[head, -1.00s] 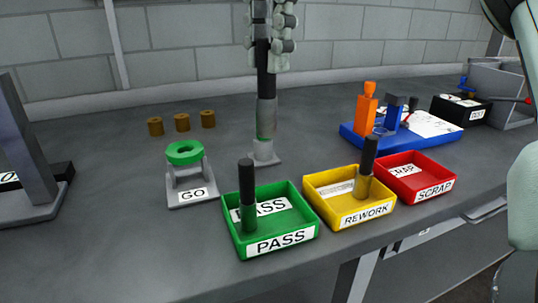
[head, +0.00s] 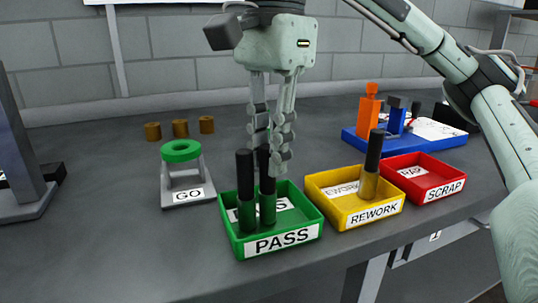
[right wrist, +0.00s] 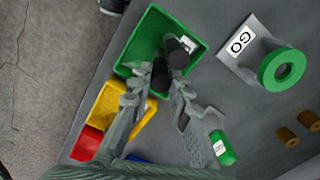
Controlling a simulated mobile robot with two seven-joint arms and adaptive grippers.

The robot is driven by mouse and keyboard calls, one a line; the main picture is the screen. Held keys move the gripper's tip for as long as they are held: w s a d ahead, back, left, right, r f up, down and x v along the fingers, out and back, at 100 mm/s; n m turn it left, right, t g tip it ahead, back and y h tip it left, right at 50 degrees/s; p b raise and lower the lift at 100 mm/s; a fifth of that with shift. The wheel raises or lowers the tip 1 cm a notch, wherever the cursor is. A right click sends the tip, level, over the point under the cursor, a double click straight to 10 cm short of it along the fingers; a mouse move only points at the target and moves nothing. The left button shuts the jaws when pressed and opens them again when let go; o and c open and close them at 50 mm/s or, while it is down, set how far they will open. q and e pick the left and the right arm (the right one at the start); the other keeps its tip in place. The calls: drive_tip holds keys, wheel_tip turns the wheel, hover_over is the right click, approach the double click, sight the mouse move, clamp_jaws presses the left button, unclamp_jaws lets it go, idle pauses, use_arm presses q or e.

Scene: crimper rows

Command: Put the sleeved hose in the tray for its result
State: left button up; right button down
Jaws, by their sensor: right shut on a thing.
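My right gripper (head: 270,150) is shut on a black-topped sleeved hose (head: 267,200), held upright inside the green PASS tray (head: 310,213). The hose's lower part looks green-tinted; I cannot tell whether its end touches the tray floor. A second, similar hose (head: 246,200) stands upright just left of it in the same tray. In the right wrist view the held hose (right wrist: 160,73) is between the fingers, beside the second hose (right wrist: 181,52). The yellow REWORK tray (head: 374,213) holds one upright hose (head: 372,160). The red SCRAP tray (head: 443,188) looks empty. My left gripper is out of view.
A grey GO stand with a green ring (head: 182,151) is left of the PASS tray. A blue fixture with an orange post (head: 368,115) stands behind the REWORK tray. The bench front edge is close to the trays.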

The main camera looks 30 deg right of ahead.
drive_tip(key=shift+f, duration=0.15)
drive_tip(key=c, duration=1.4)
unclamp_jaws()
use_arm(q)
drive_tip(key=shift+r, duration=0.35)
